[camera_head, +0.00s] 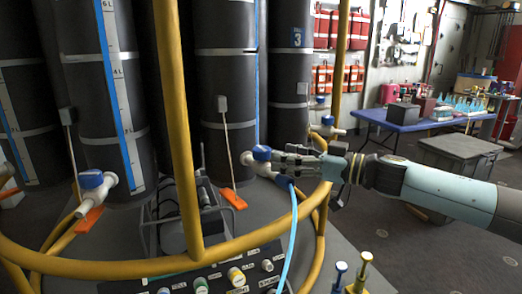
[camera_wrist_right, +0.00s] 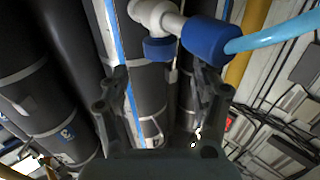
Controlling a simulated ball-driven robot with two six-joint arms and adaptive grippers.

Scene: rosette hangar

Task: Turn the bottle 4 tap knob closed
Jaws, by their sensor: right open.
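A white tap with a blue knob (camera_head: 261,153) sticks out low in front of the middle dark bottle (camera_head: 225,85). No number 4 is readable, so I cannot confirm which bottle this is. My right gripper (camera_head: 284,165) is at this tap, just right of the knob, with its fingers pointing left. In the wrist view the right gripper (camera_wrist_right: 161,80) is open. A blue knob (camera_wrist_right: 158,48) shows beyond the gap between its fingers, with no clear contact. A larger blue coupling (camera_wrist_right: 208,42) with a light blue hose (camera_wrist_right: 270,33) sits to the right. My left gripper is not visible.
A yellow rail post (camera_head: 178,130) and curved yellow rail stand in front of the bottles. Other blue-knobbed taps are at left (camera_head: 91,179) and behind (camera_head: 327,120). The hose (camera_head: 292,235) hangs below the gripper. A blue table (camera_head: 390,132) stands behind right.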

